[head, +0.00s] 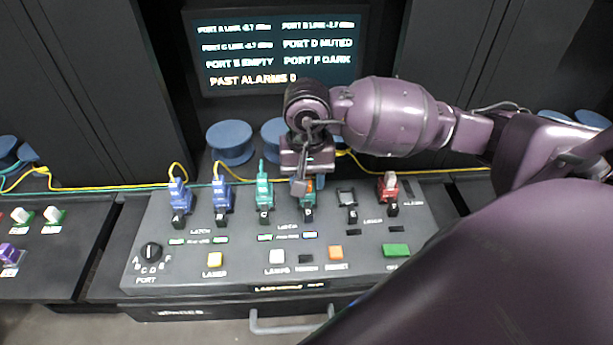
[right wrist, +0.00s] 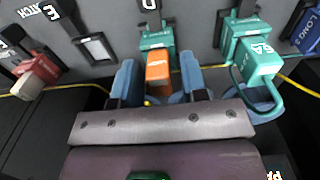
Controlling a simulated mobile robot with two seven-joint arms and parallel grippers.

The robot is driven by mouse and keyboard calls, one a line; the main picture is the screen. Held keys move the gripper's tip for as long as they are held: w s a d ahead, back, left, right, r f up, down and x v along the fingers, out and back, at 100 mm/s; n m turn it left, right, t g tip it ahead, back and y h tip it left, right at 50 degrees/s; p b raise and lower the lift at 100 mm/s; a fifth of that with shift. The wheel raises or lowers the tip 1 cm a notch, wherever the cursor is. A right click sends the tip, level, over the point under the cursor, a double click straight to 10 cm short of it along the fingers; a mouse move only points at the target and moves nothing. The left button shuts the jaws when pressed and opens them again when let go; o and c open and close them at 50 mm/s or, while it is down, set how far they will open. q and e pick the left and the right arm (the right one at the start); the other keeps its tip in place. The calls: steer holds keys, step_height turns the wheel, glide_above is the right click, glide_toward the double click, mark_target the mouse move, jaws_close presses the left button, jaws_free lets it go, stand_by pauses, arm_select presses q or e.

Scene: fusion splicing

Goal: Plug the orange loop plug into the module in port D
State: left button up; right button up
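The orange loop plug (right wrist: 158,73) stands at the front of the teal module (right wrist: 156,40) in port D in the right wrist view. It touches the module, but I cannot tell how deep it sits. My right gripper (right wrist: 162,84) has one blue-grey finger on each side of the plug, with narrow gaps visible, so it looks open around it. In the head view my right gripper (head: 305,180) is over port D and hides most of the plug and module. My left gripper is not in view.
Port C beside it holds a teal module with a teal plug (head: 263,180). Port E (head: 347,198) is an empty cage; port F holds a red module (head: 388,187). Blue modules fill A and B. The screen (head: 280,50) reads "PORT D MUTED". A yellow fibre runs behind the ports.

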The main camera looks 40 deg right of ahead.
steer(key=shift+o, duration=0.7)
step_height(320, 180, up, 11)
steer(key=shift+f, duration=0.1)
stand_by(0.4)
